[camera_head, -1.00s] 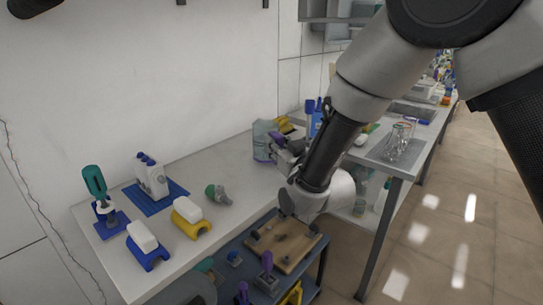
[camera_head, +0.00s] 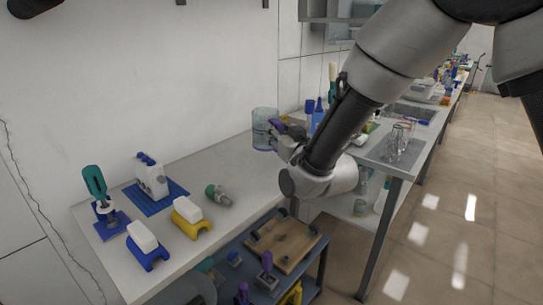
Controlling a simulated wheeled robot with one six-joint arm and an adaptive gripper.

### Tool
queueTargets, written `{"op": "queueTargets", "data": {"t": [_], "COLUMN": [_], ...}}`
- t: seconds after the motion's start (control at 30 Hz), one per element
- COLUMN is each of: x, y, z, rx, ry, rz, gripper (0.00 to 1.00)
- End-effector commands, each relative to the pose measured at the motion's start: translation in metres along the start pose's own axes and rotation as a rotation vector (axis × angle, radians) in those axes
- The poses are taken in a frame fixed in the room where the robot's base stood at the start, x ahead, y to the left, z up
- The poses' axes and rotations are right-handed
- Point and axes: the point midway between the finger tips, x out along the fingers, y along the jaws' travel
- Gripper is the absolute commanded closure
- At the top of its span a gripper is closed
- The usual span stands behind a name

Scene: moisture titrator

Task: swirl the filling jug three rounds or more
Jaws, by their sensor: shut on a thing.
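The filling jug (camera_head: 263,124) looks like a clear, bluish vessel with a purple lower edge. It is near the back wall at the far right end of the white bench. My gripper (camera_head: 279,131) is shut on the jug from its right side. The jug looks about upright and seems raised off the bench top, though its exact height is hard to tell. The fingertips are small and partly hidden against the jug.
The white bench (camera_head: 245,165) is clear left of the jug. A green-topped item (camera_head: 217,195), a white device on a blue mat (camera_head: 152,176) and yellow (camera_head: 191,217) and blue (camera_head: 147,250) holders stand further left. Glassware (camera_head: 398,140) stands on the right table.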

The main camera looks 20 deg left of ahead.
Motion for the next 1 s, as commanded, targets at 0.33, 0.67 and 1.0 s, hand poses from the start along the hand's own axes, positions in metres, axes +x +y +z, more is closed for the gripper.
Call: {"op": "queueTargets", "data": {"t": [0.33,0.67,1.0], "x": [0.0,0.0,0.0], "y": [0.0,0.0,0.0], "z": [-0.003,-0.016,-0.034], "rx": [0.0,0.0,0.0], "ry": [0.001,0.003,0.002], "rz": [0.0,0.0,0.0], "gripper": [1.0,1.0,1.0]}}
